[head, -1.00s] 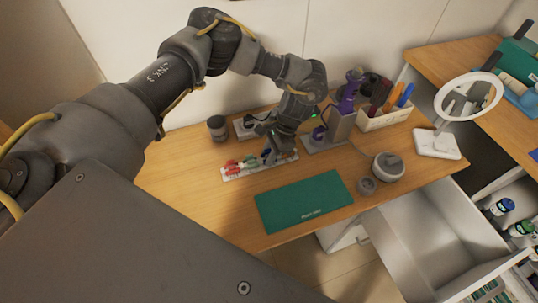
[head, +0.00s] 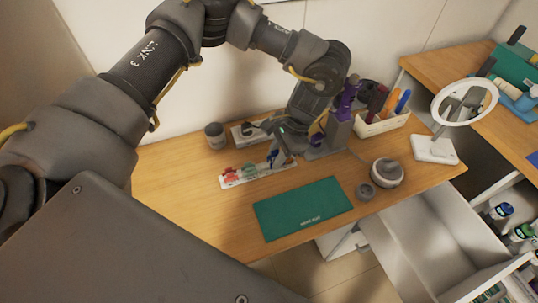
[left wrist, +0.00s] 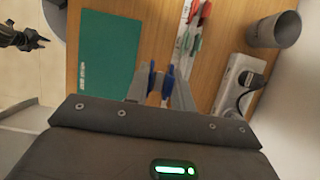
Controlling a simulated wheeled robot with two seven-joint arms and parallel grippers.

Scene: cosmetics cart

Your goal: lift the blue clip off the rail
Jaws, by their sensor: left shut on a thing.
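My left gripper (head: 277,152) is shut on the blue clip (head: 272,158), by the right part of the white rail (head: 259,178). In the left wrist view the blue clip (left wrist: 168,82) shows on both sides of the fingertips (left wrist: 158,90). It appears above the rail, though the gap is hard to judge. Red clips (head: 230,174) and a green clip (head: 249,168) sit on the rail's left part; the rail (left wrist: 184,22) also shows in the wrist view. A dark gripper (left wrist: 35,41), likely my right, shows at the wrist view's left edge; its jaw state is unclear.
A green mat (head: 303,208) lies in front of the rail. A grey cup (head: 215,135) stands behind it at left. A purple tool (head: 348,98) in a grey holder stands close right of my left gripper. A round jar (head: 387,172) and an open drawer (head: 425,235) are at right.

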